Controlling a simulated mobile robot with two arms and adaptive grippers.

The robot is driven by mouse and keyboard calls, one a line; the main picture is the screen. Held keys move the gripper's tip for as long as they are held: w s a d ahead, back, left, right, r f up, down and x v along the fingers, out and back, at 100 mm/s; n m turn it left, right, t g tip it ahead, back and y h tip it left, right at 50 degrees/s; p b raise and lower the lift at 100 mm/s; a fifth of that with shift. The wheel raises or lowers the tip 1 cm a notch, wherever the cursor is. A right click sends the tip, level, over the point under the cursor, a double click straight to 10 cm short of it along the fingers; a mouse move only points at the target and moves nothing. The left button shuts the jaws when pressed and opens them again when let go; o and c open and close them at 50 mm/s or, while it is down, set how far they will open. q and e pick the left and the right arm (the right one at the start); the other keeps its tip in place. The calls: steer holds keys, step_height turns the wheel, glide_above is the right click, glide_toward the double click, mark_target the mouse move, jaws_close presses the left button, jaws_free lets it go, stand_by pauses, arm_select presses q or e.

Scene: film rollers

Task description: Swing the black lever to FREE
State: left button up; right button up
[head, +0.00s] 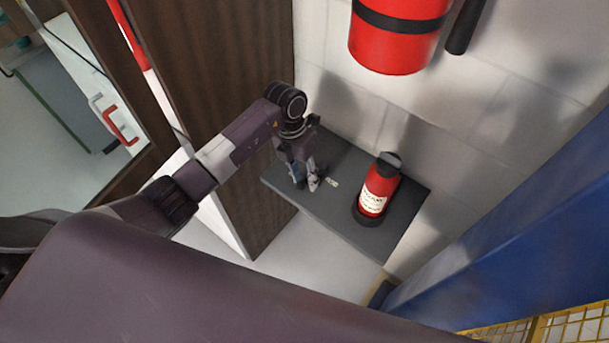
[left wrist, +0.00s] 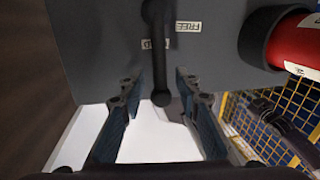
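The black lever (left wrist: 158,60) shows in the left wrist view, mounted on a dark grey shelf (left wrist: 95,50). Its round knob end lies between my left gripper's fingers (left wrist: 160,95), which are open on either side with gaps; I cannot tell whether they touch it. The FREE label (left wrist: 188,27) is right of the lever, upside down. A second label (left wrist: 147,44) is partly covered by the lever. In the head view my left gripper (head: 305,184) points down at the shelf (head: 340,215) and hides the lever. My right gripper is not in view.
A red canister (head: 376,190) with a black cap stands on the shelf right of the gripper. A larger red cylinder (head: 395,35) hangs on the tiled wall above. A brown wooden panel (head: 235,60) is at the left, a blue post (head: 500,250) at the right.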

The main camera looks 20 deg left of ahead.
arm_select(q)
steer(key=c, duration=0.5)
jaws_close()
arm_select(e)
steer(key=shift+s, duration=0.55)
arm_select(q)
steer(key=shift+f, duration=0.1)
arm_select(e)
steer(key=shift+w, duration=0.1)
